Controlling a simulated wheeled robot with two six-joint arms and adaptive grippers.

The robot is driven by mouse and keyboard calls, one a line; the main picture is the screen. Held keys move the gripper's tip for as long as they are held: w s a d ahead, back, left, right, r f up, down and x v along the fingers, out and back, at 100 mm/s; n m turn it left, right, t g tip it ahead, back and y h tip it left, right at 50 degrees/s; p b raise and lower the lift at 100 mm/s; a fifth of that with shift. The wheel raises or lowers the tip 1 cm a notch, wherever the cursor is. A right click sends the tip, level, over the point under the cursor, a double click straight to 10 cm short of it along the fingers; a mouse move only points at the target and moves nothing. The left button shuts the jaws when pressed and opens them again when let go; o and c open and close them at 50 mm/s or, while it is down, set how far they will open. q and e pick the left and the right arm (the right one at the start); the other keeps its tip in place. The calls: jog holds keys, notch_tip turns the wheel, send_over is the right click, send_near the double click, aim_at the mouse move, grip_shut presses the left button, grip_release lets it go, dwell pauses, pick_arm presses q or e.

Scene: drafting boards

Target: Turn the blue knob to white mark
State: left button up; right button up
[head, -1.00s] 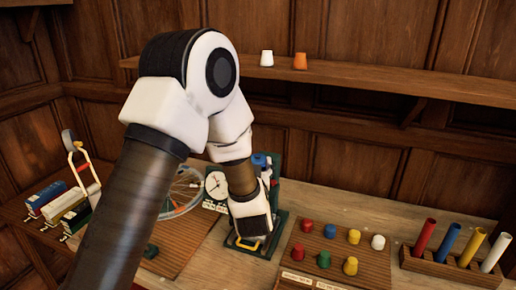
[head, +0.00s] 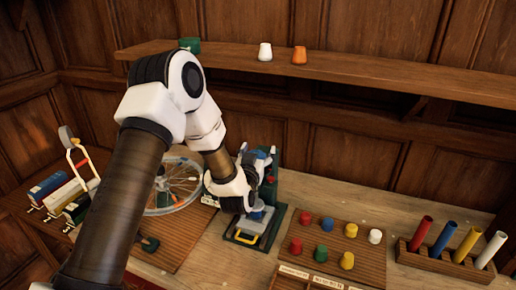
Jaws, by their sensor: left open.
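A green bench device (head: 270,196) stands on the table at the middle, with a blue part (head: 259,155) at its top and a small red part on its post. A blue round piece (head: 257,211) shows low on it, above the base plate. I cannot tell for certain which blue piece is the knob, and I cannot make out a white mark. My left gripper (head: 256,162) is open in front of the device's upper part and hides some of it. I cannot tell whether it touches anything. My right gripper is out of view.
A board (head: 327,262) with several coloured pegs lies to the right, beside a rack (head: 440,263) of coloured tubes. A wheel (head: 180,188) stands behind my left arm. A shelf (head: 350,66) runs above, holding small cups.

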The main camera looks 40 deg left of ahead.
pick_arm(q)
jog(key=shift+s+r, duration=0.1)
jog(key=shift+s, duration=0.05)
jog(key=shift+s+d+r, duration=0.1)
jog(key=shift+d, duration=0.05)
jog(key=shift+c, duration=1.3)
jog(key=c, duration=0.7)
jog(key=shift+o, duration=0.2)
jog(key=shift+f+n+y+b, duration=0.4)
jog(key=shift+y+b, duration=0.2)
jog(key=shift+b, duration=0.4)
jog(key=shift+r+n+g+y+b, duration=0.3)
jog(key=shift+n+g+y, duration=0.1)
jog(key=shift+g+y, duration=0.15)
jog(key=shift+a, duration=0.2)
jog(key=o, duration=0.9)
